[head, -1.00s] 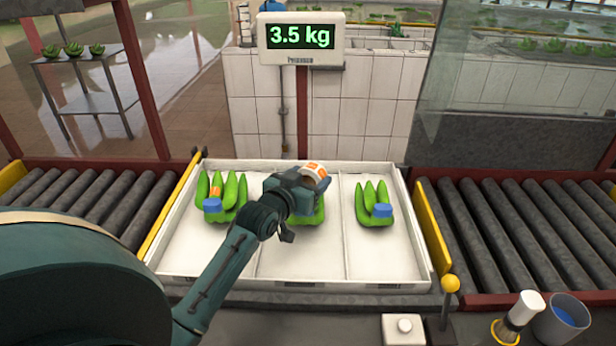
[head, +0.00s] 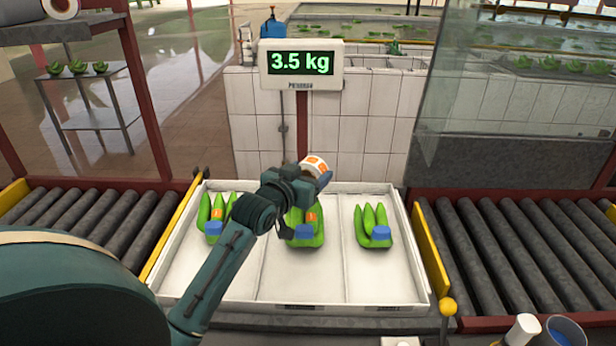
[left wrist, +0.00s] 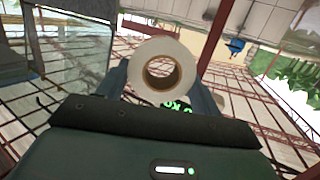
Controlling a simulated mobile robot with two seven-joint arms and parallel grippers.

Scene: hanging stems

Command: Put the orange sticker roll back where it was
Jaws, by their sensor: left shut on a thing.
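The orange sticker roll (head: 314,166), white with orange stickers on its rim, is held in my left gripper (head: 318,177) above the back of the tray. In the left wrist view the roll (left wrist: 140,74) faces me end-on, its brown core open, between the two fingers. The tray (head: 213,278) holds three green banana bunches with blue pads. The right bunch (head: 371,222) shows none. My arm partly hides the left and middle bunches. My right gripper is out of view.
A shelf (head: 100,19) at the upper left carries another roll (head: 60,8). A scale display (head: 301,64) reading 3.5 kg stands behind the tray. Roller conveyors flank it. A yellow-knobbed lever (head: 447,308) and a blue cup (head: 566,332) are at the front right.

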